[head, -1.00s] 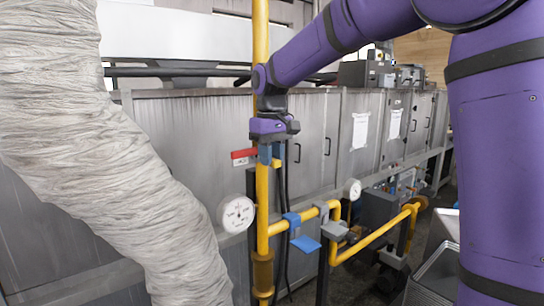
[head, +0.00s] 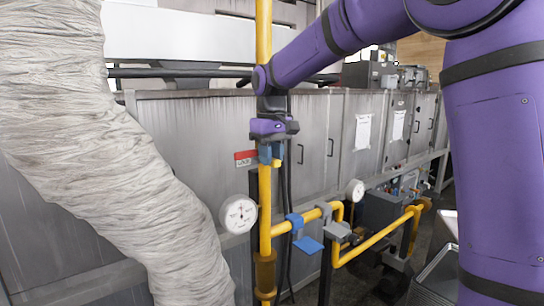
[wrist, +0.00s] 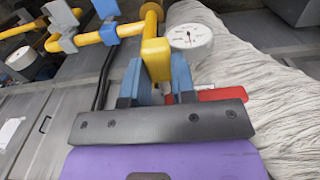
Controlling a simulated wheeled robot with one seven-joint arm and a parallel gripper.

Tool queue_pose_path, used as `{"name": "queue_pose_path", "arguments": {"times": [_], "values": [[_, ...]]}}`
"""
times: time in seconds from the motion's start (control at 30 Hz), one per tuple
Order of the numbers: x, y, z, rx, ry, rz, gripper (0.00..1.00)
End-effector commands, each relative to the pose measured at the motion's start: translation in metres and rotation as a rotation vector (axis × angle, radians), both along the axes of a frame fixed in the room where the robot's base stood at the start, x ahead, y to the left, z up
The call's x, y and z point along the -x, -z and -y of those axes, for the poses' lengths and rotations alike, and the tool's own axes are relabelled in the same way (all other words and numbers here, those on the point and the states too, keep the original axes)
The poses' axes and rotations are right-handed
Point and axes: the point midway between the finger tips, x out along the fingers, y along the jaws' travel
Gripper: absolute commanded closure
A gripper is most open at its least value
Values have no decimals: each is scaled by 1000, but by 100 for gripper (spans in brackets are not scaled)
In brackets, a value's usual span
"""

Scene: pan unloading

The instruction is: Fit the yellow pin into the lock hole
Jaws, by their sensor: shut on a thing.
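My gripper (head: 270,158) points down beside the upright yellow pipe (head: 264,205), close to the red and white tag (head: 246,158). Its blue fingers are shut on the yellow pin (head: 277,162), of which only a small part shows in the head view. In the wrist view, the pin (wrist: 156,58) is a yellow block standing out between the fingertips of my gripper (wrist: 157,72). The red tag (wrist: 221,95) lies just right of the fingers there. I cannot make out the lock hole in either view.
A blue-handled valve (head: 308,244) sits on the yellow side pipe below. White dials (head: 238,214) and (head: 355,190) are nearby. A thick grey fabric duct (head: 150,200) fills the left. Metal cabinets (head: 205,140) stand behind. Metal trays (head: 435,280) are at lower right.

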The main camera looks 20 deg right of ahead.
Motion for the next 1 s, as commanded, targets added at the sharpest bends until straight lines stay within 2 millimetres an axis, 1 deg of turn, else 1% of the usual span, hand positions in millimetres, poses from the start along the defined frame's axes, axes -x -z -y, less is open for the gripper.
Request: {"name": "queue_pose_path", "arguments": {"times": [0.77, 0.8, 0.9, 1.0], "values": [[-7, 0, -3, 0, 0, 0, 100], [-7, 0, -3, 0, 0, 0, 66], [-8, 0, -2, 0, 0, 0, 46], [-8, 0, -2, 0, 0, 0, 46]]}}
